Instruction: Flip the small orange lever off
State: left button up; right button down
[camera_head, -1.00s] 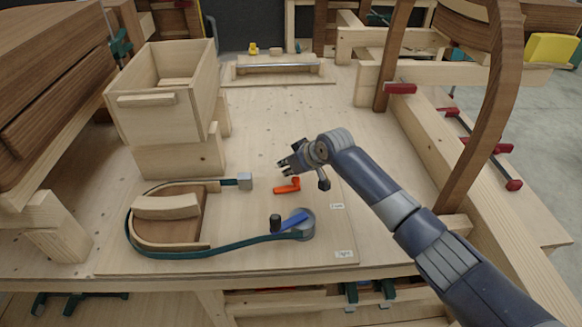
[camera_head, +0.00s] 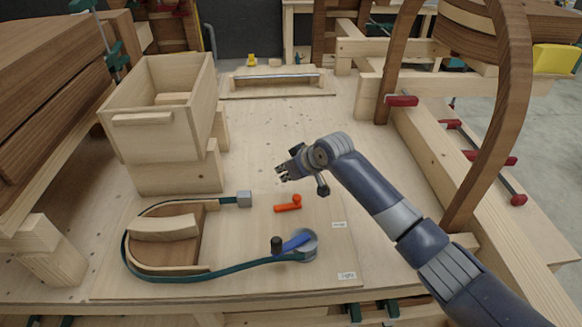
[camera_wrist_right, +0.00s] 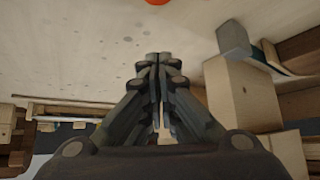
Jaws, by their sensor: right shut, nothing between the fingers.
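The small orange lever (camera_head: 288,204) lies on the wooden board, its round knob end at the right and its arm pointing left. A bit of orange shows at the top edge of the right wrist view (camera_wrist_right: 157,2). My right gripper (camera_head: 281,172) is just behind and above the lever, apart from it. Its fingers are shut and empty, pointing left in the head view. In the right wrist view the fingers (camera_wrist_right: 160,60) lie close together with nothing between them. My left gripper is in neither view.
A blue lever on a round grey base (camera_head: 303,243) sits in front, tied to a green strap (camera_head: 200,278) around a curved wooden form (camera_head: 165,240). A wooden box (camera_head: 160,115) stands at the left. A curved wooden chair leg (camera_head: 500,120) rises at the right.

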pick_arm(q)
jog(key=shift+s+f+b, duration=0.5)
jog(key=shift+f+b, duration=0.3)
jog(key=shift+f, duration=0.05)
pick_arm(e)
jog(key=s+a+v, duration=0.1)
jog(key=v, duration=0.6)
jog(key=shift+r, duration=0.2)
